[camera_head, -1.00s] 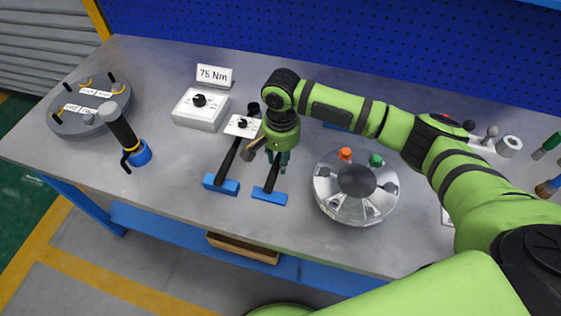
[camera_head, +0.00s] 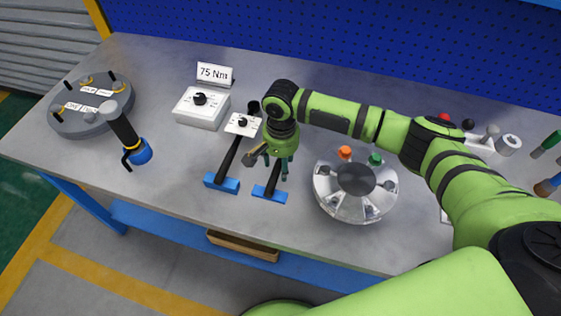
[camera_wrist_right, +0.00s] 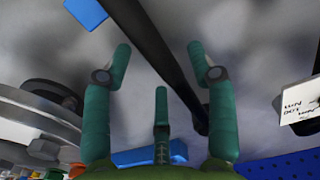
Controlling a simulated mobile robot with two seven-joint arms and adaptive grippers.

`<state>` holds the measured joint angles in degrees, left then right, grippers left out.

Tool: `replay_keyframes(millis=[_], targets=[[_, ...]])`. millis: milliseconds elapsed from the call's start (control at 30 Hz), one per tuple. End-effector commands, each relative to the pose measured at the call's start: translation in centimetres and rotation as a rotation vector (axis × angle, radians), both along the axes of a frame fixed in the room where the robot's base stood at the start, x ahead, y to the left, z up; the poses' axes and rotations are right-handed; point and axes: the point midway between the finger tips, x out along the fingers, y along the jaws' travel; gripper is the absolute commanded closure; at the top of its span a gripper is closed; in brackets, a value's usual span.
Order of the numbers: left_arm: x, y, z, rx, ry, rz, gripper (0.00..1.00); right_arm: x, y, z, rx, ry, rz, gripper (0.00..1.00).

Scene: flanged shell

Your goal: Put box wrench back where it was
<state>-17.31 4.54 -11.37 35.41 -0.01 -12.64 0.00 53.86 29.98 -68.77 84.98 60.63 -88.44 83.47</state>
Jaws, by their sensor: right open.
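My right gripper (camera_head: 281,165) is open and points down over the bench, above a long black-shafted tool (camera_head: 270,182) with a blue crosspiece at its front end. In the right wrist view, this dark shaft (camera_wrist_right: 160,50) runs diagonally across the gap between the open fingers (camera_wrist_right: 160,62). Nothing is held. A similar black-shafted tool (camera_head: 228,160) with a blue end lies just to the left, its far end by a white dial plate (camera_head: 243,125). I cannot tell for sure which is the box wrench; my gripper hides the right tool's far end. My left gripper is not in view.
A clear round flanged shell (camera_head: 325,190) with orange and green caps stands right of my gripper. A white dial box (camera_head: 197,113), a "75 Nm" sign (camera_head: 214,74), a black-and-blue upright tool (camera_head: 122,130) and a grey round plate (camera_head: 62,122) are left. The front bench strip is clear.

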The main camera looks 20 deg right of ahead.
Motion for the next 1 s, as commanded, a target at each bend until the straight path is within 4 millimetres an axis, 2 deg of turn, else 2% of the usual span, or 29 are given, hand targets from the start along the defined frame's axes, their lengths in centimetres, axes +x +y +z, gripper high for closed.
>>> replay_keyframes(millis=[167,400,600,767,1000], targets=[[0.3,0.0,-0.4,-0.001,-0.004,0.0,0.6,0.2,0.0,2.1,0.002,-0.005,0.001,0.42],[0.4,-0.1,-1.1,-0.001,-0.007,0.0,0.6,0.3,-0.1,7.3,0.002,-0.005,0.001,0.42],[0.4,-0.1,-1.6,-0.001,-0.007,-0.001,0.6,0.3,-0.1,10.6,0.001,-0.003,-0.001,0.42],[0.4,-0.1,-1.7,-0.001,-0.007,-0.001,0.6,0.3,-0.2,11.9,0.001,-0.001,0.0,0.42],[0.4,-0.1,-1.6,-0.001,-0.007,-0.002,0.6,0.2,-0.2,12.1,0.001,0.001,0.0,0.42]])
